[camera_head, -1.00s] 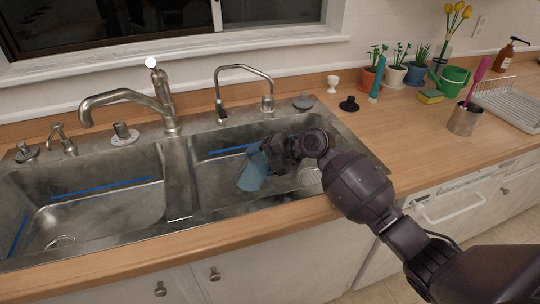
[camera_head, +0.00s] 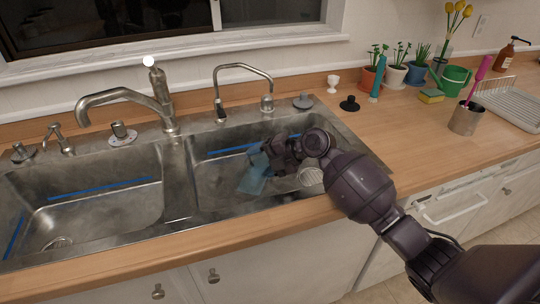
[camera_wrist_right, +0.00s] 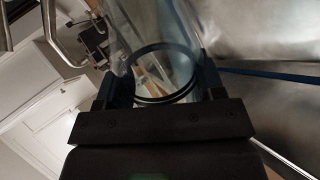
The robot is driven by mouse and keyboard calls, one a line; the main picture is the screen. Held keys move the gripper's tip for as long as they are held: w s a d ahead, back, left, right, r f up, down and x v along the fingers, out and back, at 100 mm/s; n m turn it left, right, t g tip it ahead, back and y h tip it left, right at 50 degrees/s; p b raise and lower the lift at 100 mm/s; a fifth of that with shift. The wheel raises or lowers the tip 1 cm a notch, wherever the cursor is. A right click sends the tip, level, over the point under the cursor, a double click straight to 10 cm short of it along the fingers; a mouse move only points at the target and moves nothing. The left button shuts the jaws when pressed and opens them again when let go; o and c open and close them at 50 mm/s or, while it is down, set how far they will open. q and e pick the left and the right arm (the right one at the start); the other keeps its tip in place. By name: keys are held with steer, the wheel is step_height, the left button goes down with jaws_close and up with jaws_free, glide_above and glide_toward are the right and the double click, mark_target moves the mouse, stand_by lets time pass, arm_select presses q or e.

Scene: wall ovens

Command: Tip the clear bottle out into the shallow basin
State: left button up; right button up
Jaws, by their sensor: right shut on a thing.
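The clear bottle (camera_head: 253,178) looks bluish and see-through in the head view. It is tilted down to the left, inside the right-hand basin of the sink (camera_head: 215,203). My right gripper (camera_head: 270,152) is shut on it. In the right wrist view the bottle (camera_wrist_right: 155,40) lies between the two fingers (camera_wrist_right: 160,80), with a dark ring at its near end. I cannot tell whether anything is left inside it. The left basin (camera_head: 120,215) stands empty. My left gripper is not in view.
A large faucet (camera_head: 160,95) stands behind the divider, and a smaller faucet (camera_head: 243,70) behind the right basin. A white cup (camera_head: 333,82), potted plants (camera_head: 396,72), a metal holder (camera_head: 466,119) and a dish rack (camera_head: 510,100) stand on the counter. The counter front right is clear.

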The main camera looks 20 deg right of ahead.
steer(key=shift+w+r, duration=0.1)
steer(key=shift+d+r+m, duration=0.1)
steer(key=shift+r+m, duration=0.15)
steer(key=shift+m, duration=0.05)
stand_by(0.4)
